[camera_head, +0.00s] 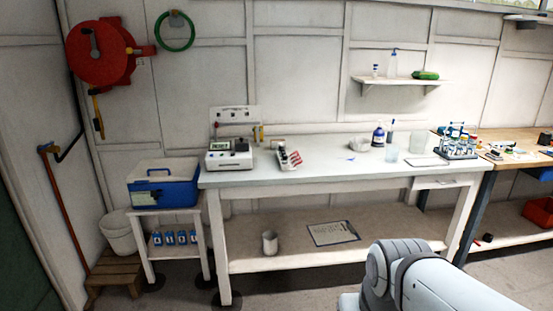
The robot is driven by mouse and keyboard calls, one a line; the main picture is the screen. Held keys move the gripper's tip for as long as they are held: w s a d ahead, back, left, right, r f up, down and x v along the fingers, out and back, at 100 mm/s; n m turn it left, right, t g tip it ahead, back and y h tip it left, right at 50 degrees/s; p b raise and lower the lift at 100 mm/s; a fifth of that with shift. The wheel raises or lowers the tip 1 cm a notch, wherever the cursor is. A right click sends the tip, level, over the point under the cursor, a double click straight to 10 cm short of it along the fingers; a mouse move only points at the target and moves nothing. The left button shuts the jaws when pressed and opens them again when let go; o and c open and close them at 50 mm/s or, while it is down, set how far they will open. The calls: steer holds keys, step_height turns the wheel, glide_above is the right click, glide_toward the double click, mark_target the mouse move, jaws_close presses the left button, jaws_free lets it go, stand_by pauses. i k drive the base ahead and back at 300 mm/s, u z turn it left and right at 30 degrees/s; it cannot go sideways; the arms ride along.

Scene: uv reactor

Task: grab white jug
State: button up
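A small whitish vessel (270,243), which looks like the white jug, stands upright on the lower shelf of the white workbench, left of the clipboard. It is too small to make out a handle or spout. My arm shows as a pale link at the bottom right, well to the right of the vessel and nearer to the camera. My gripper is out of the picture.
The lower shelf (285,262) holds a clipboard (333,233); the bench top (325,160) is above it. Left are a blue cooler (163,188) on a small stand, and a white bucket (118,236) on a wooden crate. A bench leg (223,270) stands left of the vessel.

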mark_target(270, 237)
steer(key=i, duration=2.85)
steer(key=z, duration=0.25)
